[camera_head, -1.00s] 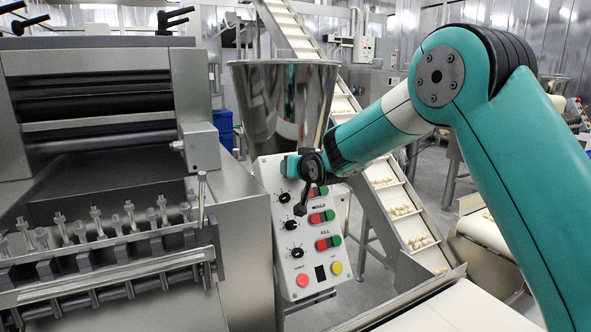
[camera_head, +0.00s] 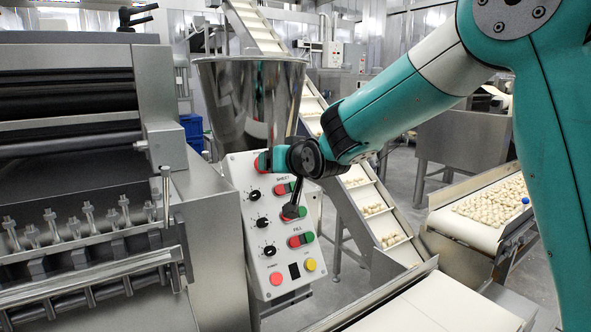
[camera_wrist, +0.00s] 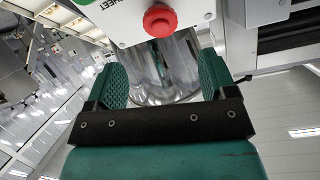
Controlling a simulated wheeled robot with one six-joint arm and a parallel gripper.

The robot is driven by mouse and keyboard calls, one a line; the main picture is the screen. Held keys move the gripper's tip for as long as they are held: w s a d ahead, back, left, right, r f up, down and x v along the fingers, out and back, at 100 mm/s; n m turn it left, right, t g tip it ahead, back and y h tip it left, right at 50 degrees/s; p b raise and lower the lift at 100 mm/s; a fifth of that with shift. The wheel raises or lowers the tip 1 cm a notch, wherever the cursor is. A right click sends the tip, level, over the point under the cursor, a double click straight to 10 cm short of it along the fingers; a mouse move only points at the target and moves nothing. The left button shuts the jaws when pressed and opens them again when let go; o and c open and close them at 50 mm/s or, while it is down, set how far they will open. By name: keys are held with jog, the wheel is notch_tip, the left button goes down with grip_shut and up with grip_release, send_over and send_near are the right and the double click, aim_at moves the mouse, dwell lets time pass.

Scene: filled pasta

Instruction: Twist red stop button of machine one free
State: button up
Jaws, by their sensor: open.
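The red stop button (camera_wrist: 160,20) is a round mushroom head on the white control panel, close to the "SHEET" lettering, in the wrist view. My gripper (camera_wrist: 161,62) is open, its two green pads wide apart. The button lies beyond the fingertips, roughly centred between them, and nothing is held. In the head view my gripper (camera_head: 268,161) is at the top of the sloped control panel (camera_head: 236,232), where my wrist and gripper largely hide the stop button. Whether a pad touches the panel cannot be told.
A shiny steel hopper (camera_head: 250,100) stands just behind the panel top. Knobs, red-green button pairs and a yellow button (camera_head: 310,265) lie lower on the panel. A roller machine (camera_head: 70,110) stands left, an inclined conveyor (camera_head: 372,208) behind, a pasta-covered belt (camera_head: 450,225) right.

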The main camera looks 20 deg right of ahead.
jog(key=b+v, duration=0.1)
jog(key=v, duration=0.6)
jog(key=shift+s, duration=0.3)
jog(key=shift+r, duration=0.1)
jog(key=s+a+f+n+g, duration=0.2)
jog(key=s+f+g, duration=0.2)
jog(key=s, duration=0.6)
jog(key=s+a+f+n+g+y, duration=0.1)
jog(key=s+a+f+n+g, duration=0.1)
jog(key=s, duration=0.9)
jog(key=s+a+f+n+g+y, duration=0.1)
jog(key=s+a+f+n+g, duration=0.1)
jog(key=s+f+g, duration=0.4)
jog(key=s+n+g, duration=0.1)
jog(key=s+g, duration=0.1)
jog(key=s, duration=0.2)
jog(key=shift+s+a+n, duration=0.3)
jog(key=shift+a, duration=0.1)
